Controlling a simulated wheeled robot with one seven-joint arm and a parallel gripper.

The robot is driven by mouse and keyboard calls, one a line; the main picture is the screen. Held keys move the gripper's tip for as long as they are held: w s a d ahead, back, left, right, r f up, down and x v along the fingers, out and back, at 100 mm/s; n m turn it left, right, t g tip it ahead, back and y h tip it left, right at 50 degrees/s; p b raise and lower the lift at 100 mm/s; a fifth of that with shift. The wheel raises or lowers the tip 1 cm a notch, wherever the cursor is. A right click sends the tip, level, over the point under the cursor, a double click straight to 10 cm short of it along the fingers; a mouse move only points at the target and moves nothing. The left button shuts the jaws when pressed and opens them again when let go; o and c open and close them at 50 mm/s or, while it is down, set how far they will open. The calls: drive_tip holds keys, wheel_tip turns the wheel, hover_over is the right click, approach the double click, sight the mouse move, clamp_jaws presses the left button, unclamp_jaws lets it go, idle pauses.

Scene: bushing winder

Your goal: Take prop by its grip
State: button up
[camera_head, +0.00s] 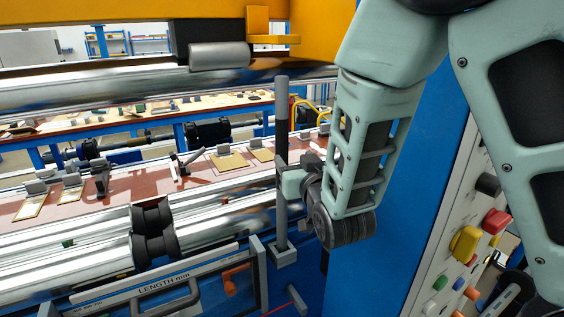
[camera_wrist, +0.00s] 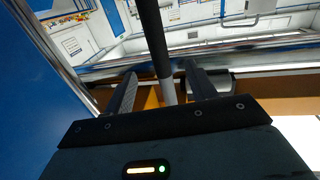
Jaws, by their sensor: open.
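The prop (camera_head: 282,110) is a slim upright grey rod. In the head view its foot is by a small bracket near the front edge of the machine. In the wrist view the prop (camera_wrist: 154,40) runs between my two fingers, with a black sleeve and a lighter grey part close to the palm. My gripper (camera_head: 289,183) is at about mid-height of the prop, coming from the right. In the wrist view my gripper (camera_wrist: 162,82) is open, with a gap on both sides of the rod. Part of the rod is hidden behind the palm.
A blue machine column (camera_head: 385,240) stands right of my gripper, with a control panel (camera_head: 455,260) beyond it. Shiny rollers (camera_head: 80,250) with black collars (camera_head: 152,225) lie to the left. A yellow beam (camera_head: 320,30) and a metal roller (camera_head: 218,55) are above.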

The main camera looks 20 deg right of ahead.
sight(282, 143)
drive_tip(key=w+p, duration=0.3)
drive_tip(key=w, duration=0.6)
drive_tip(key=shift+w+p, duration=0.1)
drive_tip(key=shift+p, duration=0.25)
drive_tip(key=w+p, duration=0.4)
drive_tip(key=shift+w+d+r, duration=0.2)
drive_tip(key=shift+w, duration=0.05)
drive_tip(key=shift+w+f, duration=0.15)
drive_tip(key=shift+w, duration=0.2)
clamp_jaws()
